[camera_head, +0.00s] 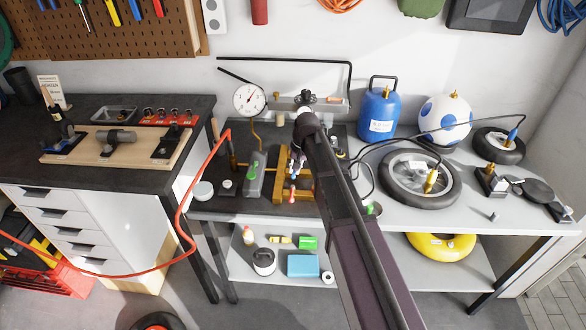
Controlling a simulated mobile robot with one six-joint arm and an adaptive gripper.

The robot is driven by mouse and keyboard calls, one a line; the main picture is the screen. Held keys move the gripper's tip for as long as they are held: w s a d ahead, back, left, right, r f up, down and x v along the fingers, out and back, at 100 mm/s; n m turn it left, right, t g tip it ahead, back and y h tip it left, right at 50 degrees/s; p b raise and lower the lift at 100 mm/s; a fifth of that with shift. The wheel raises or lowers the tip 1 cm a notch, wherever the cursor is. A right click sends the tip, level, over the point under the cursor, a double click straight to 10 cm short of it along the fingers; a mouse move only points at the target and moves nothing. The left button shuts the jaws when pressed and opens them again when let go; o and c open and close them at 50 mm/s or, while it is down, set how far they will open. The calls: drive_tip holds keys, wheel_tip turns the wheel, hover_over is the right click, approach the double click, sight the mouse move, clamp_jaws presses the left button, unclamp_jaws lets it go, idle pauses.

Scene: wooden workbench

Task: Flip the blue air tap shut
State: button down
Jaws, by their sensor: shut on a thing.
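My gripper (297,162) is small in view, at the end of my dark arm, which reaches in from the lower right. It is over the yellow-framed fixture (279,192) on the dark mat of the workbench. It is shut on what looks like the blue air tap (295,174), of which only a little blue shows at the fingertips. The fingers and arm hide most of the tap, so I cannot tell its lever's angle. A red-tipped part (292,187) stands just in front, and a grey block with a green lever (254,167) is to the left.
A pressure gauge (249,99) stands behind the fixture. An orange hose (184,210) runs along the left. A blue gas bottle (379,115), a spotted ball (444,121) and a wheel (419,178) stand to the right. A black pipe (290,60) spans the back wall.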

drive_tip(key=shift+d+n, duration=0.15)
drive_tip(key=shift+n, duration=0.15)
drive_tip(key=c, duration=0.7)
unclamp_jaws()
drive_tip(key=shift+m, duration=0.4)
drive_tip(key=shift+a+m, duration=0.55)
drive_tip(key=shift+m, duration=0.65)
wheel_tip(320, 180, up, 14)
drive_tip(key=d+p, duration=0.3)
drive_tip(key=p, duration=1.1)
drive_tip(key=s+d+f+n+b, duration=0.1)
drive_tip(key=s+d+f+b, duration=0.3)
drive_tip(key=s, duration=0.3)
drive_tip(key=s+d+f+n+h+b, duration=0.1)
drive_tip(key=s+d+f+b, duration=0.3)
drive_tip(key=s+d, duration=0.3)
drive_tip(key=s+d+f+n+h+b, duration=0.1)
drive_tip(key=s+d+f+b, duration=0.4)
drive_tip(key=s, duration=0.3)
drive_tip(key=shift+s+d+f, duration=0.1)
drive_tip(key=shift+d+f, duration=0.1)
drive_tip(key=shift+d, duration=0.25)
